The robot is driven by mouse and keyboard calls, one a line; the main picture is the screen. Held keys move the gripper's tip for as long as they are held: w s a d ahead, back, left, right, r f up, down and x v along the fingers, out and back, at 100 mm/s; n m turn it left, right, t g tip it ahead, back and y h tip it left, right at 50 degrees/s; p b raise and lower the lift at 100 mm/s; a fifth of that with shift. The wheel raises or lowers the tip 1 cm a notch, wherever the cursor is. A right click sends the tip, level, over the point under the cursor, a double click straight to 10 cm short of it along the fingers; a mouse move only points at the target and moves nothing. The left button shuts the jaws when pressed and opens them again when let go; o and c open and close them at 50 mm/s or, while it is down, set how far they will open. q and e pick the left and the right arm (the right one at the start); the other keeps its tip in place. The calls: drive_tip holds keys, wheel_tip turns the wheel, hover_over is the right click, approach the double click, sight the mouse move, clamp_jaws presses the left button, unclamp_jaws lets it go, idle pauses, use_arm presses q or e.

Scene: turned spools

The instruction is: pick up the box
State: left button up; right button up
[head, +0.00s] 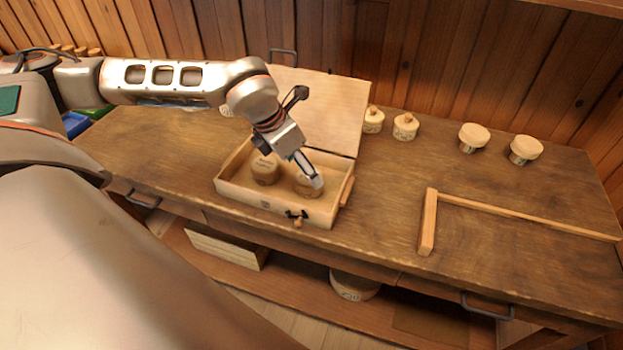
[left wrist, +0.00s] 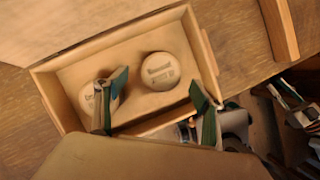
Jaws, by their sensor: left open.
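A shallow wooden box (head: 235,192) stands on the bench with its lid (head: 335,105) swung open at the back. Two round pale wooden pieces with lettering on top lie inside, one left (head: 264,170) and one right (head: 306,186). My left gripper (head: 312,181) points down over the right part of the box. There the box (left wrist: 205,60) shows one round piece (left wrist: 160,71) clear and the other (left wrist: 87,101) partly behind a finger. Contact cannot be told.
The bench between box and strip is clear. A dark cluttered shape in the wrist view is unclear.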

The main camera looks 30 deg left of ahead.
use_arm(q)
drive_tip(key=shift+d+f, duration=0.15)
drive_tip(key=shift+f, duration=0.3)
drive_tip(key=x, duration=0.3)
drive_tip(key=shift+f+p, duration=0.3)
drive_tip(key=shift+p, duration=0.1)
drive_tip(key=shift+w+f, duration=0.3)
drive_tip(key=shift+f, duration=0.25)
drive_tip(key=c, duration=1)
drive_tip(key=shift+c, duration=0.5)
use_arm(e)
drive_tip(key=shift+w+r, duration=0.25)
drive_tip(key=shift+r, duration=0.3)
